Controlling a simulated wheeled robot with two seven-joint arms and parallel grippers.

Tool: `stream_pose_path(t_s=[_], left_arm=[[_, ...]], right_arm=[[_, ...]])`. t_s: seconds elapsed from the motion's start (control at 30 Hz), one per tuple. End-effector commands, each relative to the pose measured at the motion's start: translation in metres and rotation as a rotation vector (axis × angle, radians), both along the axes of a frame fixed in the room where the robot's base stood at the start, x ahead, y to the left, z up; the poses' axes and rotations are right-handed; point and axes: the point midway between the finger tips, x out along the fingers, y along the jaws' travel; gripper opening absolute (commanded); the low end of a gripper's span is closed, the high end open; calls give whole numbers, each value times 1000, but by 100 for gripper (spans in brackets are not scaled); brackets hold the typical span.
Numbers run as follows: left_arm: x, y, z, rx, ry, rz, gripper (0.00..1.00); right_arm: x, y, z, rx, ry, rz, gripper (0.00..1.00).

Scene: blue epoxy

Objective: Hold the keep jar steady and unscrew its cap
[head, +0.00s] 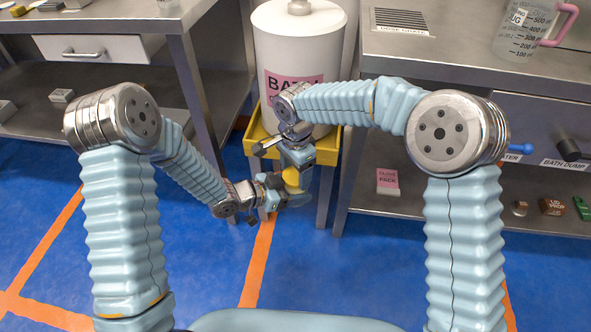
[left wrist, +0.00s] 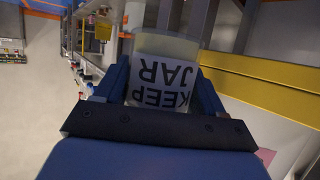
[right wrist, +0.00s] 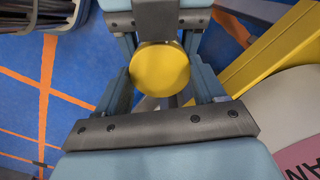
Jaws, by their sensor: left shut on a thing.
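The keep jar (left wrist: 160,85), with a white label reading KEEP JAR, sits between the fingers of my left gripper (left wrist: 157,82), which is shut on it. The jar's round yellow cap (right wrist: 160,70) faces the right wrist camera, and it also shows in the head view (head: 291,177). My right gripper (right wrist: 160,85) is above the jar, pointing down, with its open fingers on either side of the cap. In the head view my left gripper (head: 287,194) comes in from the left below my right gripper (head: 294,164). Most of the jar is hidden there.
A large white bin (head: 292,60) with a pink label stands in a yellow tray (head: 327,150) just behind the grippers. Steel benches stand left (head: 110,22) and right (head: 440,62). A measuring jug (head: 522,30) is on the right bench. Blue floor is open below.

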Motion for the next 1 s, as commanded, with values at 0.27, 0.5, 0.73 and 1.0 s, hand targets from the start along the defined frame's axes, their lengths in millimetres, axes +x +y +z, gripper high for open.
stream_pose_path(t_s=[0.27,0.5,0.73,1.0], left_arm=[[0,0,0,-1,-1,1,0],[0,0,0,0,0,1,0],[0,0,0,0,0,1,0],[0,0,0,0,0,1,0]], right_arm=[[0,0,0,0,0,82,32],[0,-1,1,1,-1,494,31],[0,0,1,2,-2,565,31],[0,0,1,2,-2,562,91]])
